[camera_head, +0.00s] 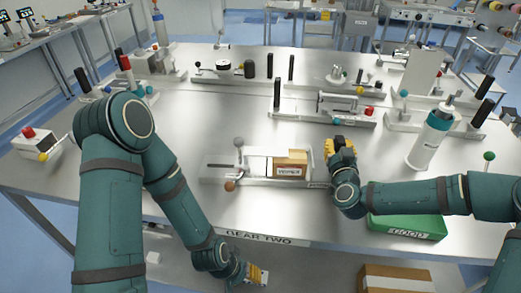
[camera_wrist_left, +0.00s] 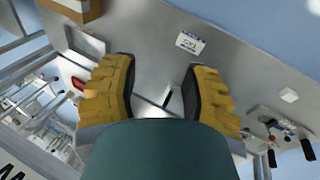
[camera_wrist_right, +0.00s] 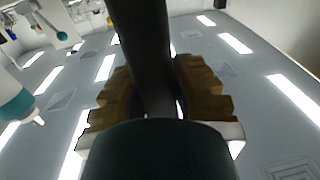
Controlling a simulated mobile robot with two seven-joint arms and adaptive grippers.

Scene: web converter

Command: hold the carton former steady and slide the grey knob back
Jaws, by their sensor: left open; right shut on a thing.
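The carton former (camera_head: 252,182) is a low metal fixture in the middle of the table, with a small brown labelled carton (camera_head: 290,164) on its right half. The grey knob (camera_head: 239,143) stands on a lever at its left part, and a brown knob (camera_head: 230,186) sits at its front. My right gripper (camera_head: 338,145) is at the former's right end. In the right wrist view its fingers are shut on a dark upright post (camera_wrist_right: 150,60). My left gripper (camera_head: 258,273) is low at the table's front edge, apart from the former. Its fingers are open with nothing between them in the left wrist view (camera_wrist_left: 160,90).
A green bin marked GOOD (camera_head: 405,228) lies under my right forearm. A white cylinder with a teal collar (camera_head: 428,145) stands to the right. Several other fixtures with black posts fill the back. A cardboard box (camera_head: 408,279) is below the front edge.

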